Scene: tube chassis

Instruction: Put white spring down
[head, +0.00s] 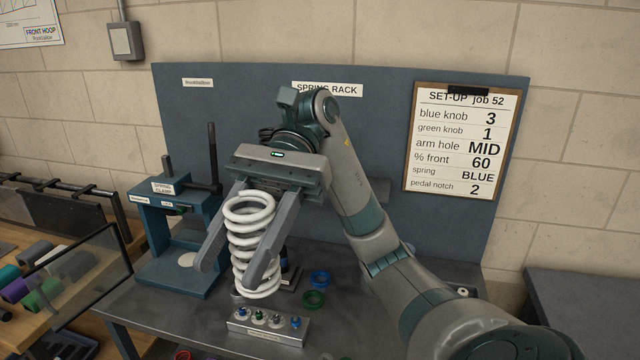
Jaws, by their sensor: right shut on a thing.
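The white spring (250,240) is an upright, slightly tilted coil in the middle of the head view. My right gripper (238,268) reaches down from above with its two grey fingers on either side of the coil, shut on it. The spring's lower end is in front of the bench top; I cannot tell whether it touches anything there. My left gripper is not in view.
A blue spring clamp (175,270) stands left of the spring. In front is a metal block (268,328) with several small knobs. A set-up sheet (463,140) hangs on the back panel (240,110).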

